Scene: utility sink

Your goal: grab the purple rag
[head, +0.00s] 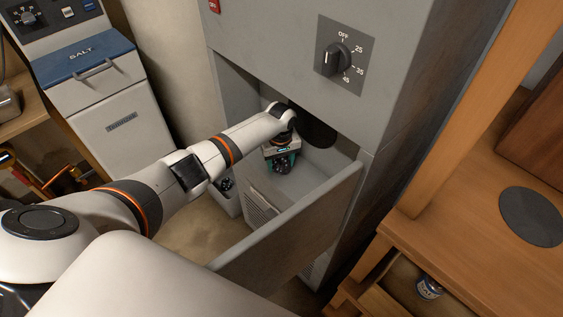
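No purple rag shows in the head view. My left gripper (282,168) is at the end of the arm that comes in from the left. It points down inside the open front compartment of a grey machine (275,35), above the compartment's floor. Its fingers are small, dark and partly shaded, so I cannot tell whether they are open or shut, or whether they hold anything. The compartment's front panel (300,232) stands tilted outward in front of the gripper and hides part of the inside. My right gripper is not in view.
A black dial (338,60) is on the machine's face above the opening. A white unit with a blue salt lid (90,60) stands at the left. A wooden bench (480,215) with a dark round disc (531,216) is at the right; a can (429,288) sits below in an open drawer.

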